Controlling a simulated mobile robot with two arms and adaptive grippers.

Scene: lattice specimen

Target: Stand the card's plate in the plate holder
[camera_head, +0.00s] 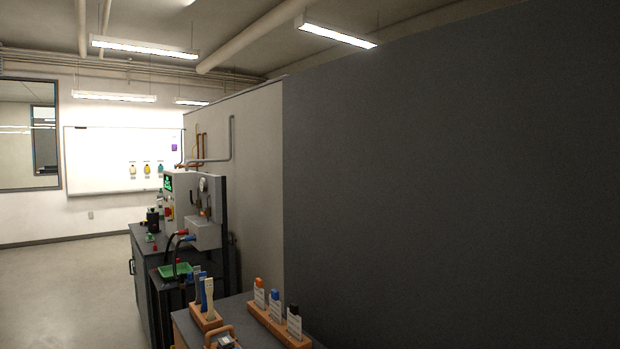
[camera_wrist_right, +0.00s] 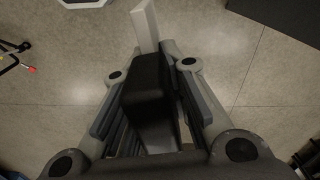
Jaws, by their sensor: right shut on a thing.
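My right gripper (camera_wrist_right: 152,68) is shut on a black block-like thing (camera_wrist_right: 148,85) in the right wrist view. A pale flat strip (camera_wrist_right: 146,24) sticks out past the fingertips and seems to belong to it. Below them is open floor. In the head view, a wooden rack (camera_head: 262,321) on the near bench holds upright white pieces with orange (camera_head: 259,282), blue (camera_head: 275,295) and black (camera_head: 294,309) tops. A smaller wooden block (camera_head: 207,322) holds several upright blue and pale strips. I cannot tell which is the plate holder, or identify the card. Neither gripper shows in the head view.
The near bench (camera_head: 237,310) is at the bottom centre, beside a dark grey partition (camera_head: 450,190). A wooden-framed item (camera_head: 222,341) is cut off at the bottom edge. A machine (camera_head: 203,225) and green tray (camera_head: 175,270) stand behind. Floor (camera_head: 70,290) is clear at left.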

